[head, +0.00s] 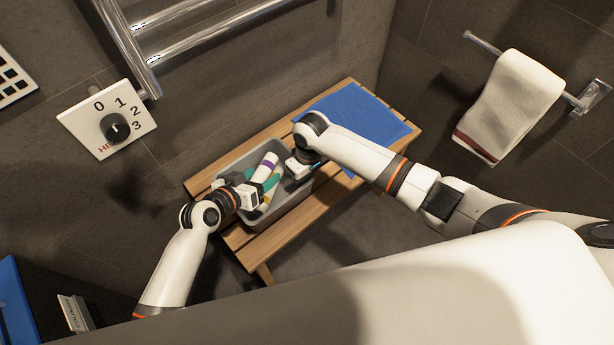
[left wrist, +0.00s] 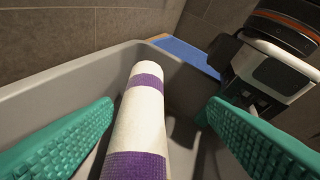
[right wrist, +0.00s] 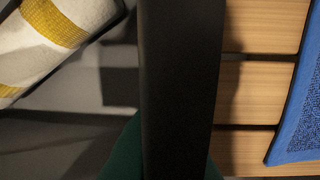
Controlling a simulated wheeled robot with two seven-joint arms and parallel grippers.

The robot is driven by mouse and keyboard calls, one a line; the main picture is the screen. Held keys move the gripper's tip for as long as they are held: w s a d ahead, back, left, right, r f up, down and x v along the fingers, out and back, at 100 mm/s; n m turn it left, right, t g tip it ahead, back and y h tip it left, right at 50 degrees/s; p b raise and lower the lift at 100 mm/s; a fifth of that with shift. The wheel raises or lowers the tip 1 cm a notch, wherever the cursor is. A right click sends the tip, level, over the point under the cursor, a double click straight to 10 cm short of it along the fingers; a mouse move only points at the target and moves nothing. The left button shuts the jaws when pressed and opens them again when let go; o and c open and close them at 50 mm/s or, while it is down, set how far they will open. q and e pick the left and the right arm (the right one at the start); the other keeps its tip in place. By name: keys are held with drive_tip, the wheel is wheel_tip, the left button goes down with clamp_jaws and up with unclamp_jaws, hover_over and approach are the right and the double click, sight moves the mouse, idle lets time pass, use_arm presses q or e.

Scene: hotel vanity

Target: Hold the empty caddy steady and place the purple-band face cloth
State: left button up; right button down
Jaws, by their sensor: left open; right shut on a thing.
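The grey caddy (head: 226,166) stands on a slatted wooden bench. The purple-band face cloth (head: 265,164), a white roll with purple bands, is inside it; it also shows in the left wrist view (left wrist: 139,120). My left gripper (head: 268,184) is open inside the caddy, with its green fingers on either side of the roll and gaps between. My right gripper (right wrist: 175,165) is shut on the caddy's right end wall (right wrist: 180,80). The caddy holds another roll, a yellow-band cloth (right wrist: 55,30), partly hidden by my left gripper in the head view.
A blue towel (head: 350,112) lies on the bench (head: 262,250) to the right of the caddy. A towel rail (head: 290,12) and a heater dial (head: 115,127) are on the wall behind. A white towel (head: 513,100) hangs at the right. A blue item (head: 12,305) shows at lower left.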

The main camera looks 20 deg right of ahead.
use_arm(q)
drive_tip(key=shift+s+a+f, duration=0.45)
drive_tip(key=shift+s+a, duration=0.15)
use_arm(e)
drive_tip(key=shift+w, duration=0.1)
use_arm(q)
drive_tip(key=r+v, duration=0.1)
drive_tip(key=v, duration=1)
drive_tip(key=shift+w+d, duration=0.2)
drive_tip(key=shift+w, duration=0.05)
drive_tip(key=shift+r, duration=0.15)
use_arm(e)
drive_tip(key=c, duration=1.5)
unclamp_jaws()
drive_tip(key=shift+r, duration=0.1)
drive_tip(key=r, duration=1.1)
drive_tip(key=shift+w+d+r, duration=0.1)
drive_tip(key=shift+d+r, duration=0.25)
